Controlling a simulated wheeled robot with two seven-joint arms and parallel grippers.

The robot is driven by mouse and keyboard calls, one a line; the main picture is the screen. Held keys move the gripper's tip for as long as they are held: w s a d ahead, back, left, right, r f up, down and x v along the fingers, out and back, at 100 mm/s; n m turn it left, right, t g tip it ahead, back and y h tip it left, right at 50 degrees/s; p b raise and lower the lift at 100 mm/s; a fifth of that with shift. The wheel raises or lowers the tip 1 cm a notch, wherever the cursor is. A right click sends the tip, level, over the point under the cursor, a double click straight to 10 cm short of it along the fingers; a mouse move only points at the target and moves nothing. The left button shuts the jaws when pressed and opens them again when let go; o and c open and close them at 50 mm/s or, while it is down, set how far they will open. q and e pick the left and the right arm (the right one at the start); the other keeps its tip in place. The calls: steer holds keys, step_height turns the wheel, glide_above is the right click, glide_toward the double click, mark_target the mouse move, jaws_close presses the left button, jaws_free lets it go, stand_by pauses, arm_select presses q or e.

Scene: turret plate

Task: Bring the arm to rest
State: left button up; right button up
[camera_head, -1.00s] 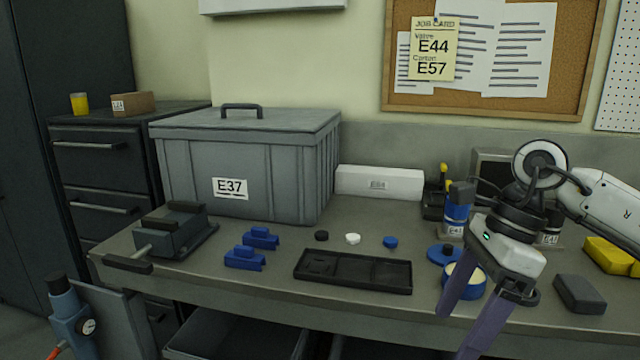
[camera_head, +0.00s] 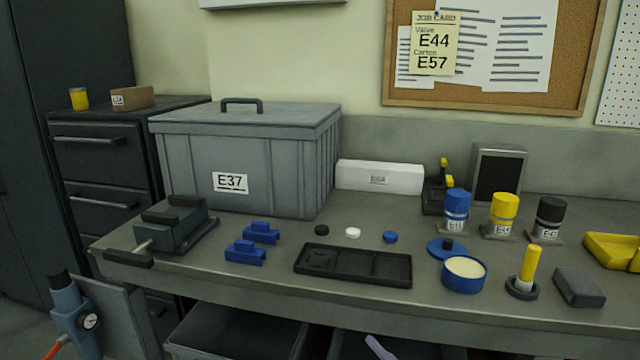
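Only a purple fingertip of my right gripper (camera_head: 379,347) shows, at the bottom edge below the bench front. The rest of that gripper and its arm are out of frame, so I cannot tell if it is open or shut. My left gripper is not in view. The workbench (camera_head: 225,279) is clear of both arms.
On the bench are a grey lidded box (camera_head: 270,165) labelled E37, a black tray (camera_head: 353,267), a vise (camera_head: 172,228), blue blocks (camera_head: 246,253), and a blue pot (camera_head: 463,274). Blue, yellow (camera_head: 503,210) and black (camera_head: 549,217) cylinders stand at right. A drawer (camera_head: 235,335) hangs below.

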steer(key=s+d+f+m+g+h, duration=0.2)
steer(key=s+d+f+m, duration=0.1)
steer(key=s+f, duration=0.3)
steer(key=s+d+f+m+g+h, duration=0.3)
steer(key=s+f, duration=0.4)
steer(key=f, duration=0.4)
steer(key=s+d+f+m+g+h, duration=0.3)
steer(key=s+d+f+m, duration=0.2)
steer(key=s+f+m, duration=0.1)
step_height(320, 180, down, 3)
steer(key=shift+s+r+m, duration=0.15)
steer(key=shift+s+m, duration=0.25)
steer(key=shift+s, duration=0.3)
